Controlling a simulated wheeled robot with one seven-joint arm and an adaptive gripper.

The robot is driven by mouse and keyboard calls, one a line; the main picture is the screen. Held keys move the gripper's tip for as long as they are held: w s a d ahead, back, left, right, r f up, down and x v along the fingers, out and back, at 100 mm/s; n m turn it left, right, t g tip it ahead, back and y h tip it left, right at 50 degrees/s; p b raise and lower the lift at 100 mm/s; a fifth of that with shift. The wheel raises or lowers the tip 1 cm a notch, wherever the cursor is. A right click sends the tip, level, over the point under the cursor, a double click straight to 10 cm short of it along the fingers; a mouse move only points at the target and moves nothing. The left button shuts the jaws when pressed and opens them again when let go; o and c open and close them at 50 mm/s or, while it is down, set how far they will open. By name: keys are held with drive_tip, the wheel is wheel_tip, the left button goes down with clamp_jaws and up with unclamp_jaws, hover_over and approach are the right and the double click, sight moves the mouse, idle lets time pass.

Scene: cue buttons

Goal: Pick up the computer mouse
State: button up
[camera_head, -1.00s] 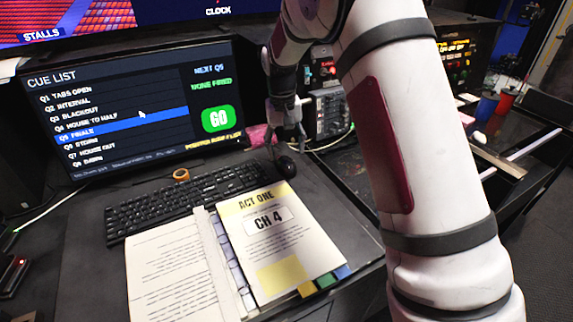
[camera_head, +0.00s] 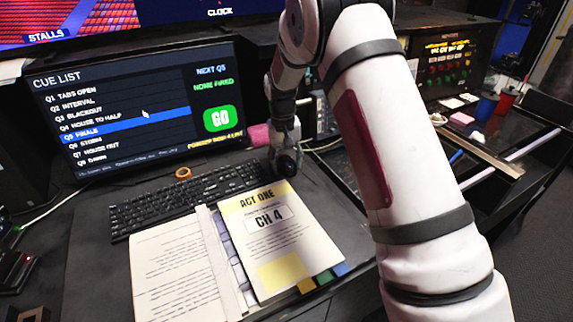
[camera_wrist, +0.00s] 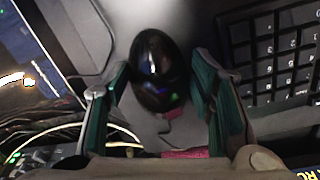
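The computer mouse (camera_head: 286,167) is black and glossy and sits on the desk just right of the keyboard. My gripper (camera_head: 285,154) is at the mouse, reaching down from behind it, and hides part of it. In the wrist view the mouse (camera_wrist: 158,72) lies between the two green-padded fingers of my gripper (camera_wrist: 160,78). The fingers are spread, one on each side, with a narrow gap showing beside the mouse. I see no firm contact.
The keyboard (camera_head: 180,195) is close to the mouse on the left. An open binder (camera_head: 300,235) lies in front. A roll of tape (camera_head: 183,173) sits behind the keyboard, below the cue-list monitor (camera_head: 120,150). A pink object (camera_head: 258,135) is behind my gripper.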

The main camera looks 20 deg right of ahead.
sight(288, 164)
idle(0.3)
drive_tip(key=shift+w+r, duration=0.1)
drive_tip(key=shift+r, duration=0.35)
drive_tip(key=shift+c, duration=0.7)
drive_tip(key=r, duration=0.1)
drive_tip(key=s+r, duration=0.1)
drive_tip(key=shift+r+b, duration=0.4)
drive_tip(key=s, duration=0.5)
drive_tip(key=s+r, duration=0.1)
drive_tip(key=s, duration=0.9)
drive_tip(key=shift+s+r, duration=0.1)
drive_tip(key=shift+r, duration=0.05)
